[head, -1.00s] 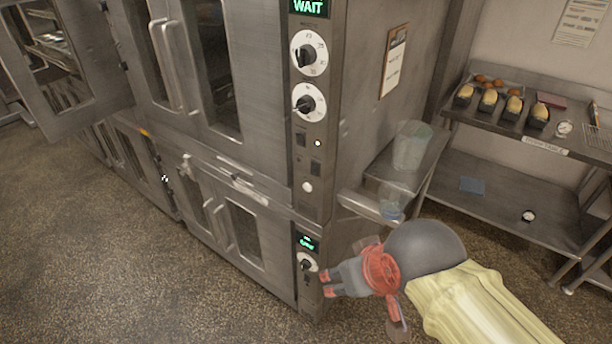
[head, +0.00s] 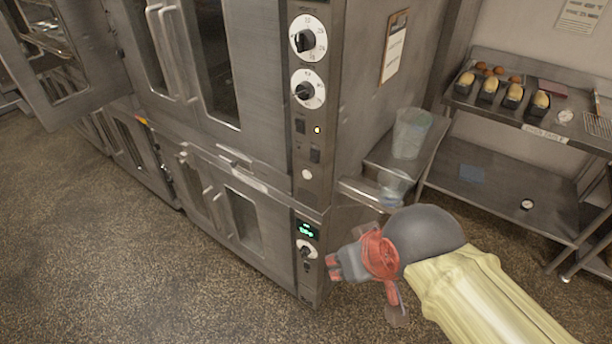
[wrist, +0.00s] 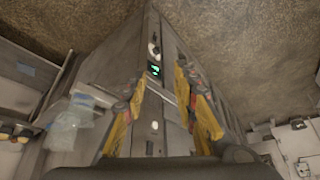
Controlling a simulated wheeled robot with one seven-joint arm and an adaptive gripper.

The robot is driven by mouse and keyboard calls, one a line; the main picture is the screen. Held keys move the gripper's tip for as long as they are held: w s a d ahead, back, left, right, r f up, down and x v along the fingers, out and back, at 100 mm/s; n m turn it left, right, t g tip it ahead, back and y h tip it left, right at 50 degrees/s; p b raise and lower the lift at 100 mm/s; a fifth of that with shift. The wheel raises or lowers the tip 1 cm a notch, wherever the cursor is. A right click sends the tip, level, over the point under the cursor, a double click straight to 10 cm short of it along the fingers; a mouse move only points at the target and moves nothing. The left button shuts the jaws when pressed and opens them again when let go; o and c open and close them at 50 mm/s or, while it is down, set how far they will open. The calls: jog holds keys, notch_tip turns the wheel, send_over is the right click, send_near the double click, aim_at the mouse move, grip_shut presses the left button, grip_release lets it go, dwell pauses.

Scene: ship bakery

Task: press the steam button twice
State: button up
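A round white button (head: 307,174), probably the steam button, sits low on the upper oven's control panel (head: 312,195). No readable label shows beside it. A round white spot in the wrist view (wrist: 155,126) looks like the same button, between the fingers. A small lamp (head: 317,130) above it glows amber. My gripper (head: 334,267) is below and right of the button, beside the lower oven's panel, touching nothing that I can make out. In the wrist view my gripper (wrist: 163,95) has its two fingers apart, with nothing held.
Two dials (head: 308,38) and dark rocker switches (head: 300,127) are above the button. The lower oven has a green display (head: 307,230) and a dial (head: 307,250). A side shelf with a clear container (head: 410,133) juts out right of the oven. A table (head: 480,105) holds loaves.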

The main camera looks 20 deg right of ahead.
jog(key=c, duration=0.6)
grip_shut()
dwell(0.8)
